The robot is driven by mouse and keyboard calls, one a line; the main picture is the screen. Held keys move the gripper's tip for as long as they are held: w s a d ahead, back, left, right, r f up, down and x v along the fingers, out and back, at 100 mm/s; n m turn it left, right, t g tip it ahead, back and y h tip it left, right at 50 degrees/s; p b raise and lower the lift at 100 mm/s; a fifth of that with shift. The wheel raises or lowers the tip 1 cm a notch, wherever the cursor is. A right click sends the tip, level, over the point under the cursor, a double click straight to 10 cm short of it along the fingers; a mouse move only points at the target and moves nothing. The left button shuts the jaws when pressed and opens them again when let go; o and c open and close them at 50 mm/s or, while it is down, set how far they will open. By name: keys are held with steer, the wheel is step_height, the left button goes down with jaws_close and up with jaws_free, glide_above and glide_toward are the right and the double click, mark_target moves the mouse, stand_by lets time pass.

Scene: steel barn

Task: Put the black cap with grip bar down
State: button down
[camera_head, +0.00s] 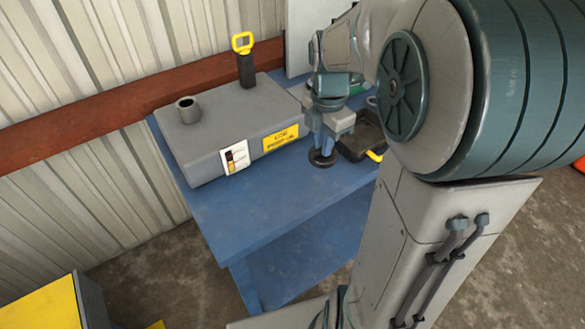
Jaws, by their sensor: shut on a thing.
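My gripper (325,140) points down over the right part of the blue table (270,195), to the right of the grey tank box. It is shut on the black cap (322,158), which shows as a dark disc under the fingers. The fingers hide the cap's grip bar. I cannot tell whether the cap touches the table top or hangs just above it. The grey box (205,155) has an open round neck (188,108) on its top left.
A dipstick with a yellow handle (243,43) stands upright in the box. A black tray (352,153) with a yellow part lies right of my gripper. The table's front strip is clear. A ribbed wall (60,70) stands behind. A yellow-topped object (45,308) is at lower left.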

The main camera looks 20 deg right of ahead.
steer(key=shift+w+a+f, duration=0.3)
steer(key=shift+a+f, duration=0.8)
steer(key=shift+f, duration=0.25)
steer(key=shift+w+a+f, duration=0.3)
steer(key=shift+a+f, duration=0.75)
steer(key=shift+f, duration=0.3)
steer(key=shift+w+a+f, duration=0.3)
steer(key=shift+a+f, duration=0.8)
steer(key=shift+f, duration=0.25)
steer(key=shift+f, duration=0.15)
steer(key=c, duration=1.5)
jaws_free()
step_height(320, 180, up, 11)
steer(key=s+m+t, duration=0.1)
steer(key=s+m, duration=0.3)
steer(key=m, duration=0.3)
steer(key=s+m+t, duration=0.1)
steer(key=s+m, duration=0.4)
steer(key=m, duration=0.2)
steer(key=s+m+t, duration=0.1)
steer(key=s+m, duration=0.4)
steer(key=m, duration=0.2)
steer(key=shift+s+f+m+p, duration=0.1)
steer(key=shift+f+m+p, duration=0.2)
steer(key=shift+f+p, duration=0.1)
